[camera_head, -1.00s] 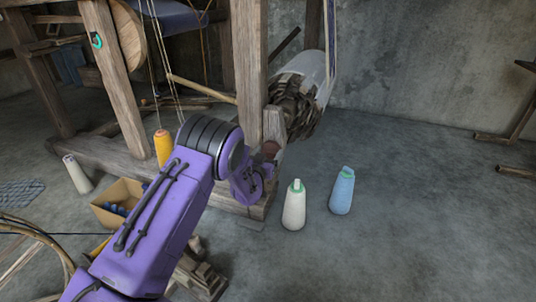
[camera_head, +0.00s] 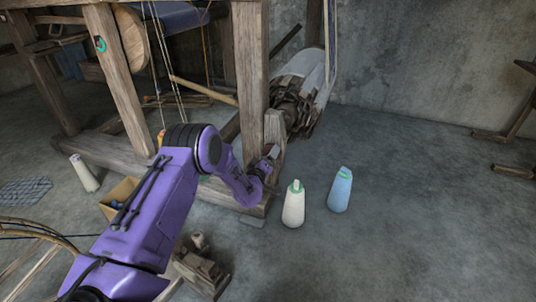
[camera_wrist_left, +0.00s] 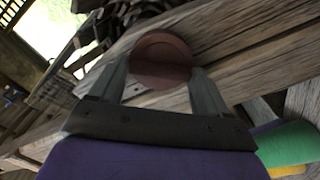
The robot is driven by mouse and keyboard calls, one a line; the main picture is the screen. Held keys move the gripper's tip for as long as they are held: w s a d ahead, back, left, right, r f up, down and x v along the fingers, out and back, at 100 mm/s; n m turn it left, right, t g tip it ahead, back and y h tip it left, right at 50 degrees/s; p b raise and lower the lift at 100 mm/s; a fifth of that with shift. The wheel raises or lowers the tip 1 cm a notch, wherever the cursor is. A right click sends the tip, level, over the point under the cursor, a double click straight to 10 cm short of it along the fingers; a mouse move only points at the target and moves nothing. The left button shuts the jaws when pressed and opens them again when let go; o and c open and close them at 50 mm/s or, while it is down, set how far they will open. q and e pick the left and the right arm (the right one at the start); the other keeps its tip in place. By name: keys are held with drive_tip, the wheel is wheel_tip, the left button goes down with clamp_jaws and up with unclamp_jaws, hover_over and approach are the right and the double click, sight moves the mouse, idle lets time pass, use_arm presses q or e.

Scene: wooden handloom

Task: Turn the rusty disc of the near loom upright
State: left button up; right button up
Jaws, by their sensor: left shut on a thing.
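The rusty disc (camera_wrist_left: 165,48) is a reddish-brown round piece against the loom's wooden beam (camera_wrist_left: 245,45) in the left wrist view. My left gripper (camera_wrist_left: 158,66) has its two grey fingers on either side of the disc and is shut on it. In the head view my left gripper (camera_head: 271,157) is at the short wooden post (camera_head: 275,130) at the near end of the loom (camera_head: 253,70). There the gripper and wrist hide the disc. My right gripper is not in view.
The floor at the right is mostly clear.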

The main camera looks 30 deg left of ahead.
use_arm(q)
drive_tip(key=shift+s+f+n, duration=0.1)
drive_tip(key=shift+f+n, duration=0.05)
drive_tip(key=shift+n, duration=1.75)
drive_tip(key=shift+f+n, duration=0.15)
drive_tip(key=shift+n, duration=1.75)
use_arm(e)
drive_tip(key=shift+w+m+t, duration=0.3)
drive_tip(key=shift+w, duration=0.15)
use_arm(q)
drive_tip(key=o, duration=0.9)
drive_tip(key=shift+o, duration=0.2)
drive_tip(key=shift+r, duration=0.1)
drive_tip(key=shift+p, duration=0.3)
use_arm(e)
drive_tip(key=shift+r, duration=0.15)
